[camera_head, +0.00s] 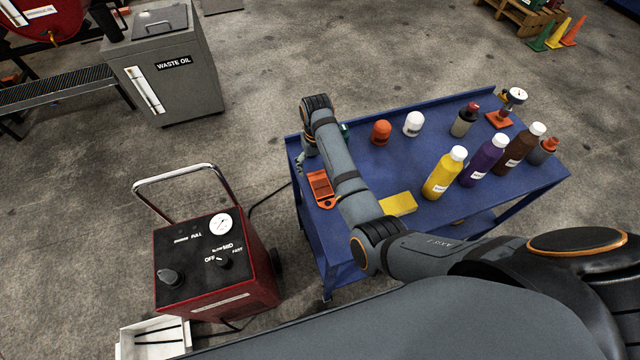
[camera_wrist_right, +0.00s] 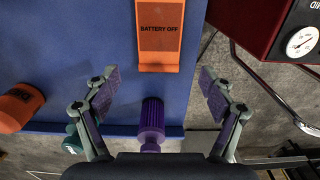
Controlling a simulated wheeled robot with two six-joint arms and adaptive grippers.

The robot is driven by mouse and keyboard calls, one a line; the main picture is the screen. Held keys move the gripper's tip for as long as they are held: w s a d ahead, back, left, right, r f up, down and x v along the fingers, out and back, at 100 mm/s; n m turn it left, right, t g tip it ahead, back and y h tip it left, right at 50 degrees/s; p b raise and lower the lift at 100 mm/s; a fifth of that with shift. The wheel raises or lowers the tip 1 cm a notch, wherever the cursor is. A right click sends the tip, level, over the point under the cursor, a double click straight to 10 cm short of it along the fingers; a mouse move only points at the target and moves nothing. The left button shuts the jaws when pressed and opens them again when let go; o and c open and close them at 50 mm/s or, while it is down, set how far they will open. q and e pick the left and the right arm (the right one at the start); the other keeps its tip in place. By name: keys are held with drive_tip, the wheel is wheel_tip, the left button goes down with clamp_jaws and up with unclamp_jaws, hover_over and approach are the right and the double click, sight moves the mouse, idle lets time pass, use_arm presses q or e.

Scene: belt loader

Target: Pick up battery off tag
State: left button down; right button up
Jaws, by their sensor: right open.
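The orange "BATTERY OFF" tag (camera_head: 321,188) lies on the blue cart top at its left edge. It also shows in the right wrist view (camera_wrist_right: 158,42), at the top middle, with its lettered end towards my gripper. My right gripper (camera_wrist_right: 158,90) is open and empty, its two purple-padded fingers spread wide. The tag lies ahead of the fingertips, roughly centred between them, and is not held. In the head view the right gripper (camera_head: 308,158) is at the cart's far left corner, partly hidden by my arm. My left gripper is not in view.
A purple ribbed piece (camera_wrist_right: 152,125) shows between the fingers; I cannot tell what it belongs to.

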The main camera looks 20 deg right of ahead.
sight(319, 180)
drive_tip(key=shift+s+d+f+p, duration=0.15)
drive_tip(key=shift+f+p, duration=0.2)
drive_tip(key=shift+f, duration=0.2)
drive_tip(key=shift+s+a+f+p, duration=0.15)
drive_tip(key=shift+f+p, duration=0.2)
drive_tip(key=shift+f, duration=0.2)
drive_tip(key=shift+s+d+f, duration=0.1)
drive_tip(key=shift+f, duration=1.25)
drive_tip(key=shift+c, duration=1.3)
drive_tip(key=c, duration=0.7)
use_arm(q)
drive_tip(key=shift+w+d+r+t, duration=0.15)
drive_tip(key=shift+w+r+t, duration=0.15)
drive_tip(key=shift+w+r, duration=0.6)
use_arm(e)
drive_tip(key=shift+c, duration=1.1)
